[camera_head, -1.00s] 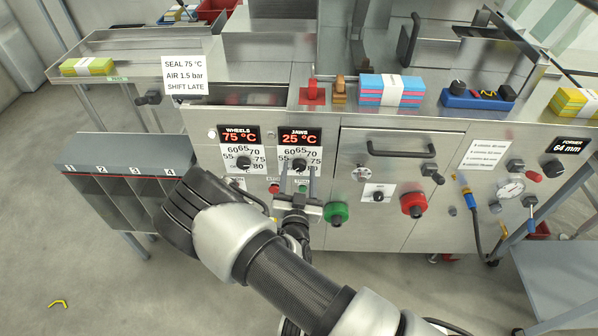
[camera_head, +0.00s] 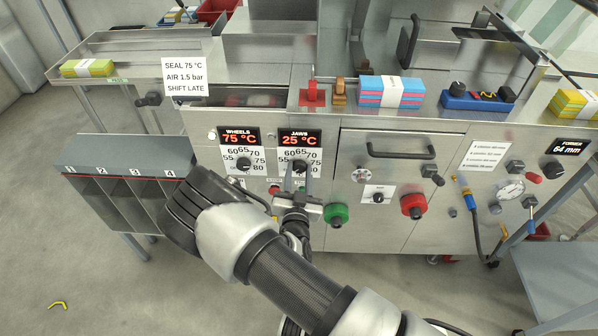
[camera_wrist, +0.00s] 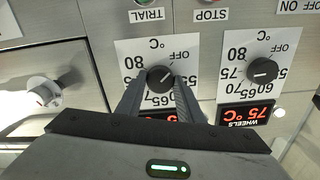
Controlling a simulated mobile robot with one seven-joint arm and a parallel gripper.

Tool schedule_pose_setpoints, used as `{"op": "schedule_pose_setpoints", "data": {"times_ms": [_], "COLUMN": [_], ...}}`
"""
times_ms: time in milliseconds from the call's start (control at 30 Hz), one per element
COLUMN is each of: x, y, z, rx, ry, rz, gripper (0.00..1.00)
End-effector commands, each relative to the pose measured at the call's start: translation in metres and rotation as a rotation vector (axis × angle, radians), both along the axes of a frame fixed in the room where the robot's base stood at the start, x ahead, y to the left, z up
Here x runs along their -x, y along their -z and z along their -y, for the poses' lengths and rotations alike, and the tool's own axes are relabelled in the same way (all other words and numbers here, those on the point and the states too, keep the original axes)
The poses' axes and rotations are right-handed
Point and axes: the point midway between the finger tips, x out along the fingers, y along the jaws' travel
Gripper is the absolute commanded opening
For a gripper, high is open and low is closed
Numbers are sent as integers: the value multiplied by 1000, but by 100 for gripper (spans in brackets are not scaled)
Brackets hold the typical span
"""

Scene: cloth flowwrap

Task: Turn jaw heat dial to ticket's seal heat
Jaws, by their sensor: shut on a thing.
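The jaw heat dial (camera_head: 299,167) is a black knob on a white scale plate on the machine front. The red JAWS display (camera_head: 299,140) above it reads 25 °C. My gripper (camera_head: 296,178) is shut on this dial, its two fingers on either side of the knob. The fingers partly cover the scale and the jaw display. The ticket (camera_head: 185,77) at the upper left reads SEAL 75 °C, AIR 1.5 bar, SHIFT LATE.
The wheels dial (camera_head: 243,165) is close on the left, under a display (camera_head: 239,137) reading 75 °C. A green button (camera_head: 336,214) and a red button (camera_head: 413,205) stick out to the right. A numbered grey rack (camera_head: 125,152) stands left of my arm.

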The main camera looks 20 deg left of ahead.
Motion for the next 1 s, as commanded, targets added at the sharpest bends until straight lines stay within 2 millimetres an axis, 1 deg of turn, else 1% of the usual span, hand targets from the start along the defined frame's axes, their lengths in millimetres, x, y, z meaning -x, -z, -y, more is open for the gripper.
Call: {"op": "schedule_pose_setpoints", "data": {"times_ms": [267, 1000], "x": [1, 1], "y": [-1, 0], "z": [0, 0], "rx": [-167, -846], "ry": [-1, -1], "rz": [-41, -206], "gripper": [11, 11]}}
